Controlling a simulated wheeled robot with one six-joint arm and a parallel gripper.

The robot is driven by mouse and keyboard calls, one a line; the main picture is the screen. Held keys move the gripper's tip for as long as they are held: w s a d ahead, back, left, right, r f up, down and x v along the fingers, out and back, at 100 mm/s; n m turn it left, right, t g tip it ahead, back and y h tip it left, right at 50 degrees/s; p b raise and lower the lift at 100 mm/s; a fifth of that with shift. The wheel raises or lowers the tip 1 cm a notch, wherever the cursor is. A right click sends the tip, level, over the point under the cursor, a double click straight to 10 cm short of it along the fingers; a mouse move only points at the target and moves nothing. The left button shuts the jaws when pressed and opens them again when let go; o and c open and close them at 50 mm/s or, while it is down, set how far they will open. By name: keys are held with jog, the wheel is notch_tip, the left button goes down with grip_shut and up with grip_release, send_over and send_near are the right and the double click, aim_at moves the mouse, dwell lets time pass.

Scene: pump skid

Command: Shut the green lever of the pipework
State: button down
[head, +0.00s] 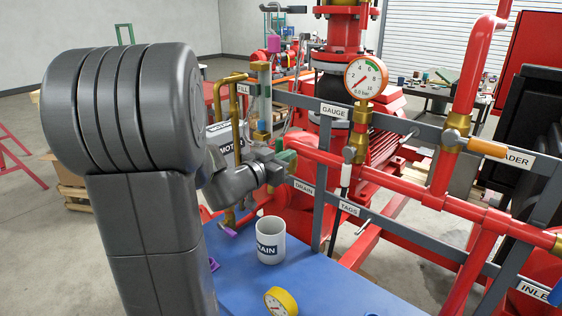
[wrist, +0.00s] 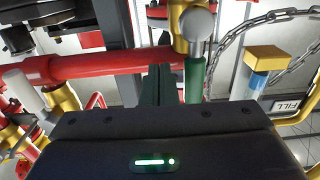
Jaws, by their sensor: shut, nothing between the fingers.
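The green lever (wrist: 194,78) hangs from a grey round knob on a brass valve at the top of the wrist view. It runs down the picture, across the line of the red pipe (wrist: 110,65). In the head view the lever (head: 287,156) is a small green patch at the left end of the red pipe, partly hidden by my gripper. My gripper (wrist: 158,72) is shut and empty. Its dark fingers stand just left of the lever in the wrist view; I cannot tell whether they touch it. The lever's lower end is hidden behind my gripper's body.
A white-handled lever (head: 346,174) hangs below the pressure gauge (head: 366,77). An orange lever (head: 487,148) sits on the right. A chain (wrist: 240,30) hangs near the valve.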

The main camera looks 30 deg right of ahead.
aim_at(277, 149)
jog(key=shift+w+a+r+p, duration=0.15)
jog(key=shift+w+r+p, duration=0.25)
jog(key=shift+w, duration=0.3)
jog(key=shift+w+a+r, duration=0.15)
jog(key=shift+w+a, duration=0.2)
jog(key=shift+w, duration=0.45)
jog(key=shift+w+a+f, duration=1.15)
jog(key=shift+w+f, duration=0.8)
jog(key=shift+w, duration=0.8)
jog(key=r+p+v, duration=0.1)
jog(key=p+v, duration=0.1)
jog(key=v, duration=0.7)
jog(key=shift+r+p, duration=0.25)
jog(key=shift+p, duration=0.05)
jog(key=shift+d, duration=0.15)
